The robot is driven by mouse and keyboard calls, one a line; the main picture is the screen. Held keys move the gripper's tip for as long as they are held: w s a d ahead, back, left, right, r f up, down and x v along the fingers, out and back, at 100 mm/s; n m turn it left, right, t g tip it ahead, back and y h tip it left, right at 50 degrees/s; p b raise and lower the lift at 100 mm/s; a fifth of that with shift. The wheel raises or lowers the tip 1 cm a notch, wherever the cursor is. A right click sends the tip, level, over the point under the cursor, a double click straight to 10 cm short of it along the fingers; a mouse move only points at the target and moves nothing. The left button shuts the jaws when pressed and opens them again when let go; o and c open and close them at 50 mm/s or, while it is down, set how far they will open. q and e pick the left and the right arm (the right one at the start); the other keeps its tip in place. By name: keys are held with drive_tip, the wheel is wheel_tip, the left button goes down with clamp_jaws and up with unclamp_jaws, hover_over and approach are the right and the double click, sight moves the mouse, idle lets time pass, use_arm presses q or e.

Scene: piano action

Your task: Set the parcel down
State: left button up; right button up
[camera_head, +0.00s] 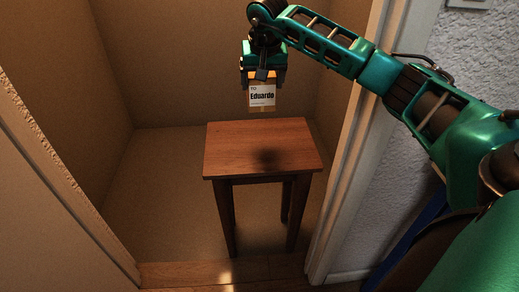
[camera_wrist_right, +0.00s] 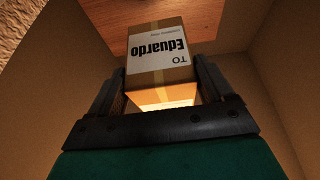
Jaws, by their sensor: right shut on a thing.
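The parcel (camera_head: 262,97) is a small brown box with a white label reading "TO Eduardo". My right gripper (camera_head: 263,76) is shut on it from above and holds it over the far part of the small wooden table (camera_head: 250,148). A dark shadow lies on the tabletop. In the right wrist view the parcel (camera_wrist_right: 160,57) sits between the two fingers (camera_wrist_right: 158,90), and the table's wooden top (camera_wrist_right: 135,12) shows beyond it. The parcel is apart from the table in the head view. My left gripper is not in view.
The table stands in a narrow alcove with tan walls (camera_head: 165,60). A white door frame (camera_head: 345,160) edges the opening on the right, close under my right arm. A pale panel (camera_head: 45,200) edges the left side. The tabletop is bare.

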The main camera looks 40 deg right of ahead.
drive_tip(key=shift+w+d+r, duration=0.1)
drive_tip(key=shift+d+r, duration=0.1)
drive_tip(key=shift+r, duration=0.05)
drive_tip(key=shift+d+f, duration=0.1)
drive_tip(key=shift+f, duration=0.2)
drive_tip(key=shift+f+b, duration=1.8)
drive_tip(key=shift+f, duration=7.8)
drive_tip(key=o, duration=1.2)
drive_tip(key=shift+r, duration=0.1)
